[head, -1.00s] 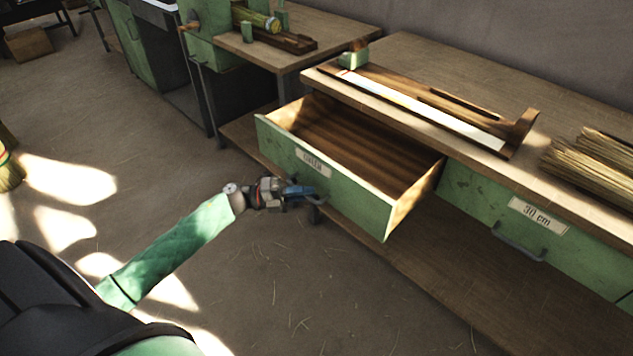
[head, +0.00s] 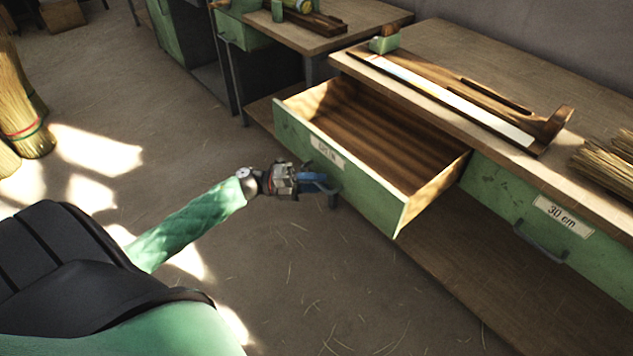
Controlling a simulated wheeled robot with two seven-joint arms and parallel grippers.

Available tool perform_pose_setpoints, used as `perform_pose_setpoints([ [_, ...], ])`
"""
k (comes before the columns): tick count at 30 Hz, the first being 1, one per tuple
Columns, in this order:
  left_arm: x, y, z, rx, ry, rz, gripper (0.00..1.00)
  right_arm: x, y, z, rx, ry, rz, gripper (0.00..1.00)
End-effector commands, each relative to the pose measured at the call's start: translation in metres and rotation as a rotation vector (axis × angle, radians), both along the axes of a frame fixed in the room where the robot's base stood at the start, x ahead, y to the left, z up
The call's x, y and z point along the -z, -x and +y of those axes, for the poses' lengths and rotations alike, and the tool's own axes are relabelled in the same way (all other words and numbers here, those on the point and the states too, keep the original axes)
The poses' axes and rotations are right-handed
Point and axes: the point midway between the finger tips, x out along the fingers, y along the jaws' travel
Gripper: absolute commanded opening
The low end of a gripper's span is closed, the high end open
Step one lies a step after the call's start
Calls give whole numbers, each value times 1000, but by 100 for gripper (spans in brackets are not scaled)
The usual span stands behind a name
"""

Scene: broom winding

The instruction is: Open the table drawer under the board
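The green table drawer (head: 365,185) under the board stands pulled out, and its wooden inside looks empty. The wooden board (head: 460,103) with a white strip lies on the table top above it. My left gripper (head: 318,182) is at the drawer's front, at its handle (head: 333,194). The fingers overlap the handle, but whether they are closed on it is too small to tell. My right gripper is not in the head view.
A second, closed green drawer (head: 520,215) labelled "30 cm" is to the right. Straw bundles (head: 605,160) lie on the table (head: 480,50). A lower shelf (head: 450,275) runs beneath. Brooms (head: 22,110) stand at far left. The floor in front is clear.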

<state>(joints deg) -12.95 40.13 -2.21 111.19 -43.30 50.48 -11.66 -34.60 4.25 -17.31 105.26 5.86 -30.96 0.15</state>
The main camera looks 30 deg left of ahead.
Motion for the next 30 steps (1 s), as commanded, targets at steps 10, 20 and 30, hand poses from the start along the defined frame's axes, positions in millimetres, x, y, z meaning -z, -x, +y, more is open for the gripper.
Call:
perform_pose_setpoints([
  [10, 2, 5, 10, 0, 0, 1, 32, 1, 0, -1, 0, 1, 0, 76],
  [20, 9, 25, 54, 0, 0, 1, 32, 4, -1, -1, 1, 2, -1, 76],
  [30, 11, 32, 71, 0, 0, 0, 32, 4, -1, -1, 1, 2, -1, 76],
])
